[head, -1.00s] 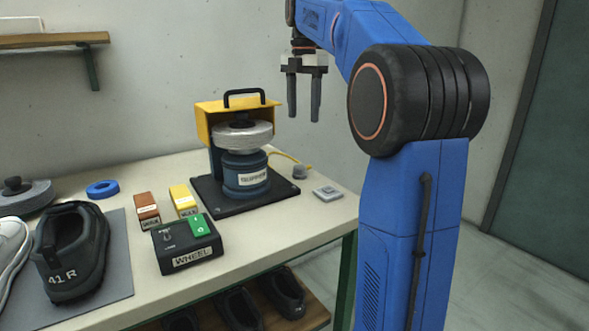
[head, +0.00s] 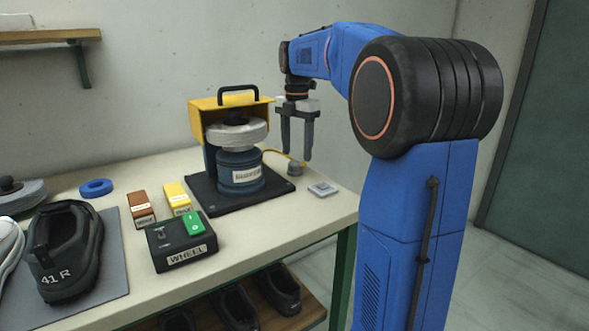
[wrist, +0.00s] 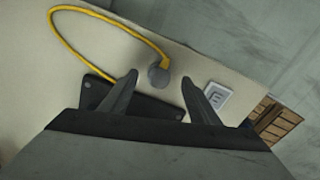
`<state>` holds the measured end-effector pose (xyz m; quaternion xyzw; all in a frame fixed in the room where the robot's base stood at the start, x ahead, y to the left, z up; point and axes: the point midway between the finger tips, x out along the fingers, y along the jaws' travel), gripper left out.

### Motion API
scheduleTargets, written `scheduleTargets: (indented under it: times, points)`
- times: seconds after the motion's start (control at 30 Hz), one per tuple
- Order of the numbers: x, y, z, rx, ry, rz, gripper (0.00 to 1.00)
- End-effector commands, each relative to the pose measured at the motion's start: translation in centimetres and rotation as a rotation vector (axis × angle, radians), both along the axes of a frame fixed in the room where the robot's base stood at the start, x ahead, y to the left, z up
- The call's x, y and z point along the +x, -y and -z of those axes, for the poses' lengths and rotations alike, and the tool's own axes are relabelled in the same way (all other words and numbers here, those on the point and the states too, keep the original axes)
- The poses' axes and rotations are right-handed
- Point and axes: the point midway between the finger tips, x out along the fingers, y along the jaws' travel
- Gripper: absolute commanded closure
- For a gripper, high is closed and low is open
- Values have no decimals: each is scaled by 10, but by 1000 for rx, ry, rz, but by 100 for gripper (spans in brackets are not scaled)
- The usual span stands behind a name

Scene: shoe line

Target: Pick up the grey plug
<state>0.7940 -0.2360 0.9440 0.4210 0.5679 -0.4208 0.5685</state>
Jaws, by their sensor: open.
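The grey plug (head: 294,168) is a small round piece on the table, at the end of a yellow cord beside the black base plate of the wheel machine. In the wrist view the plug (wrist: 158,76) shows between and beyond my two fingertips, with the yellow cord (wrist: 62,32) looping off to the left. My gripper (head: 297,158) points down and is open and empty. In the head view its fingertips appear just above the plug, apart from it. The wall socket plate (wrist: 216,96) lies flat on the table just right of the right finger.
The wheel machine (head: 241,170) with its yellow hood stands left of my gripper. The black WHEEL switch box (head: 182,243), brown and yellow blocks, a blue ring (head: 96,187) and a dark shoe (head: 64,250) are further left. The table's right edge is close by.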

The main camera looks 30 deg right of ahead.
Motion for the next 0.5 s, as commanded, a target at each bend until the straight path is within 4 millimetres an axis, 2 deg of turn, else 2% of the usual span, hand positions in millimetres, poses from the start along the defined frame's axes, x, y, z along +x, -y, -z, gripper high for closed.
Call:
scheduleTargets:
  times: [0.3,0.5]
  points:
    - [-1,-6,40,0,-2,1,44]
    - [-1,-6,48,0,-1,1,44]
